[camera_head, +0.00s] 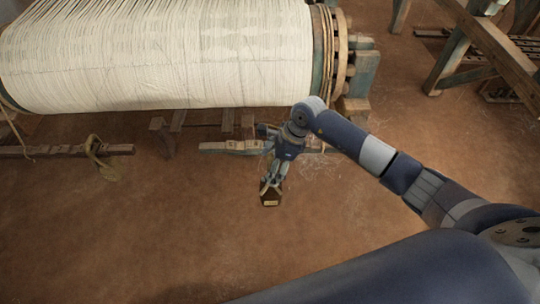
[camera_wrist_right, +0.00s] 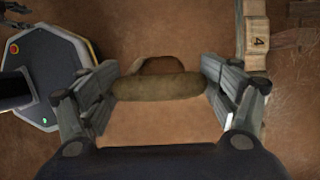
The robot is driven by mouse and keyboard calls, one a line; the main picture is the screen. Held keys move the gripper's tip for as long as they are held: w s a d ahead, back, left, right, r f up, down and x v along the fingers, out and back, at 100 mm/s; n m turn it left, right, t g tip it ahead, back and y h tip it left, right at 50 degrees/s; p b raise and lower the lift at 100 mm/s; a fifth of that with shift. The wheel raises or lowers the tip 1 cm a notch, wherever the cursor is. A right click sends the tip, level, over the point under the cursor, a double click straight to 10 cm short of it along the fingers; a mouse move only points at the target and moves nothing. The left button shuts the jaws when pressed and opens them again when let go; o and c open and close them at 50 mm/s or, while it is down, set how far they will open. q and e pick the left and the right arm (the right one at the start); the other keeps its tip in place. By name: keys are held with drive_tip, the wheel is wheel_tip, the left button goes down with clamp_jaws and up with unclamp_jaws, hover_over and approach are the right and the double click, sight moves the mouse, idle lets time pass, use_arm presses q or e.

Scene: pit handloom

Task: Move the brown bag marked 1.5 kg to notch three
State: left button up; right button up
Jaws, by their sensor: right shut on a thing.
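The brown bag (camera_head: 270,195) hangs under my right gripper (camera_head: 275,180), above the floor or close to it. A pale label shows on its side, but the writing is too small to read. In the right wrist view, my right gripper's fingers are shut on the bag's thick brown handle (camera_wrist_right: 158,87). The notched wooden beam (camera_head: 223,146) is behind the gripper, partly hidden by my right arm. In the right wrist view, a beam block marked 4 (camera_wrist_right: 257,42) shows at the upper right. Notch three cannot be made out. My left gripper is not in view.
The loom's large roll of white warp threads (camera_head: 160,55) fills the upper left. A second low wooden bar (camera_head: 70,150) with a rope loop (camera_head: 97,155) lies at left. Timber frames (camera_head: 470,45) stand at upper right. The brown floor in front is clear.

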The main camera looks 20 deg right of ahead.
drive_tip(key=shift+s+a+r+p, duration=0.15)
drive_tip(key=shift+s+p, duration=0.2)
drive_tip(key=shift+s, duration=0.1)
drive_tip(key=shift+s+a+r+p, duration=0.2)
drive_tip(key=shift+s+p, duration=0.1)
drive_tip(key=shift+s, duration=0.15)
drive_tip(key=shift+s+a+r+p, duration=0.1)
drive_tip(key=shift+s+r+p, duration=0.05)
drive_tip(key=shift+s+p, duration=0.25)
drive_tip(key=shift+s+a+r+p, duration=0.1)
drive_tip(key=shift+s+a+p, duration=0.15)
drive_tip(key=shift+s+p, duration=0.4)
drive_tip(key=shift+s+a+r+p, duration=0.1)
drive_tip(key=shift+s+a+p, duration=0.1)
drive_tip(key=shift+s, duration=0.75)
drive_tip(key=shift+s, duration=0.1)
